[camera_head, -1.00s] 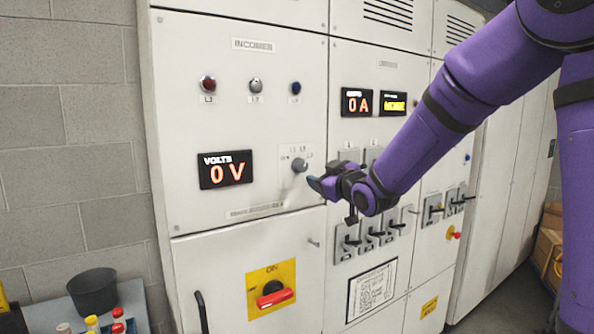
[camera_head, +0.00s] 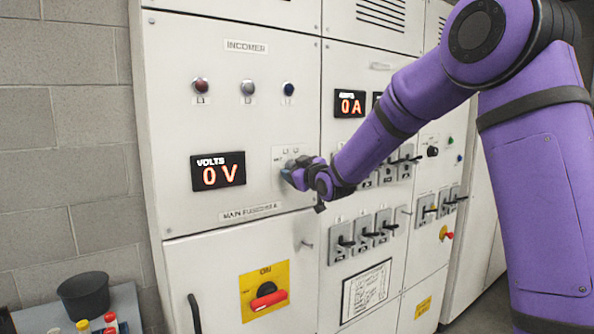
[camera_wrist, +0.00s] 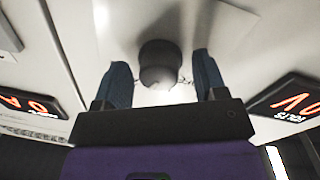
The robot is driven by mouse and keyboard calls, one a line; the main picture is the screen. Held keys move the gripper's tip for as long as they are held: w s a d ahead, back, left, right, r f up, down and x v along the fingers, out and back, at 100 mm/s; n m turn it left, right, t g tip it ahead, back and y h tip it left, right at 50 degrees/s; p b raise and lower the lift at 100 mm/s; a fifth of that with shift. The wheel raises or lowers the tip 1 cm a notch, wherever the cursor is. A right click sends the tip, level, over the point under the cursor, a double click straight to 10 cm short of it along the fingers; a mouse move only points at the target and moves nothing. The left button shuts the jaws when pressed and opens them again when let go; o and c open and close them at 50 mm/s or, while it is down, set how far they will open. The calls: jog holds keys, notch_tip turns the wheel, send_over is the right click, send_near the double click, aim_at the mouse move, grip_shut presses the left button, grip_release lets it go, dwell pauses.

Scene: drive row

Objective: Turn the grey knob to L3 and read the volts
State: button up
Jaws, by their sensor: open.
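The grey knob (camera_wrist: 160,62) is on a small white plate on the incomer panel. In the wrist view it lies between the two blue fingertips of my gripper (camera_wrist: 161,80), with a gap on each side. In the head view my gripper (camera_head: 294,174) is at the knob and hides most of it, so the knob's setting cannot be read. The volts display (camera_head: 218,171), left of the knob, reads 0 V. It also shows at the right of the wrist view (camera_wrist: 290,97).
Three indicator lamps sit above, the middle one here (camera_head: 247,87). A red switch handle on a yellow plate (camera_head: 264,290) is below. Several small breakers (camera_head: 362,233) stand right. A dark pot (camera_head: 84,293) stands on a bench at lower left.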

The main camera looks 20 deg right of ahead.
jog(key=c, duration=0.9)
jog(key=shift+m, duration=0.3)
jog(key=shift+m+g, duration=0.3)
jog(key=shift+m, duration=3.2)
jog(key=o, duration=0.9)
